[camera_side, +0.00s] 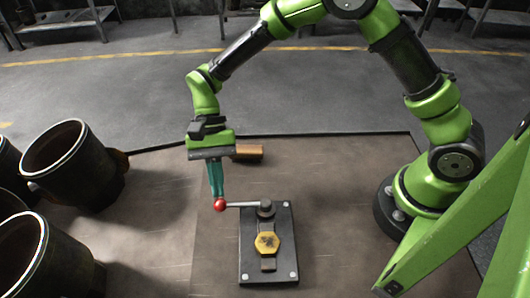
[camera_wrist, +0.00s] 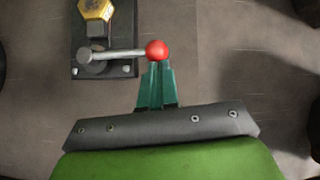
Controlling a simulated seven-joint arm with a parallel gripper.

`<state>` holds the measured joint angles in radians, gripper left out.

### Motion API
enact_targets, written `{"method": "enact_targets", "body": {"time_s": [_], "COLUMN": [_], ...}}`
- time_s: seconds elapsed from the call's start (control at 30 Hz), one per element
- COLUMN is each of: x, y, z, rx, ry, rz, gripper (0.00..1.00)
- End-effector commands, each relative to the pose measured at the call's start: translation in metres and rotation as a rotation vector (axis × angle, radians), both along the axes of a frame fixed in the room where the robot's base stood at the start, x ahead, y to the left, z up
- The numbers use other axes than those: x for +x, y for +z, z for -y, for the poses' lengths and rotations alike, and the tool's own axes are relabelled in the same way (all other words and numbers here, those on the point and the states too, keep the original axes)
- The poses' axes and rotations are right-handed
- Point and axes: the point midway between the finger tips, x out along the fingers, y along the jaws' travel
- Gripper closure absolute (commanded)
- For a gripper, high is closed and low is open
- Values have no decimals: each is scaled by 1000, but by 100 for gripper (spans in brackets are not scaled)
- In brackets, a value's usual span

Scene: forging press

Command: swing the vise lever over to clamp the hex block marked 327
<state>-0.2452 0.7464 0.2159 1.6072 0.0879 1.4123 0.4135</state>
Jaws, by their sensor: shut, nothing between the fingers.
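The vise (camera_side: 284,262) is a dark plate with bolts at its corners. The yellow hex block (camera_side: 267,243) sits on it, in front of the pivot; its marking is too small to read. The vise lever (camera_side: 242,204) is a grey rod with a red ball knob (camera_side: 220,205), pointing left from the pivot in the side view. In the wrist view the lever (camera_wrist: 120,54) points right, with the hex block (camera_wrist: 96,9) at the top edge. My gripper (camera_side: 218,195) is shut and empty, its teal fingertips right at the red knob; contact is unclear.
A brown block (camera_side: 248,152) lies on the table behind my gripper. Several large dark cylinders (camera_side: 75,165) stand at the left. The table (camera_side: 350,220) is clear right of the vise, up to my arm's base.

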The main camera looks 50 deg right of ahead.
Motion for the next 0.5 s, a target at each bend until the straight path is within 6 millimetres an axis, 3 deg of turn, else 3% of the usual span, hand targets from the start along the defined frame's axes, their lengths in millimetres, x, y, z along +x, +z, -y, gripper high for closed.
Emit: {"method": "enact_targets", "body": {"time_s": [0.5], "x": [-30], "y": [0], "z": [-40], "rx": [1], "ry": [473], "rz": [-1], "gripper": [100]}}
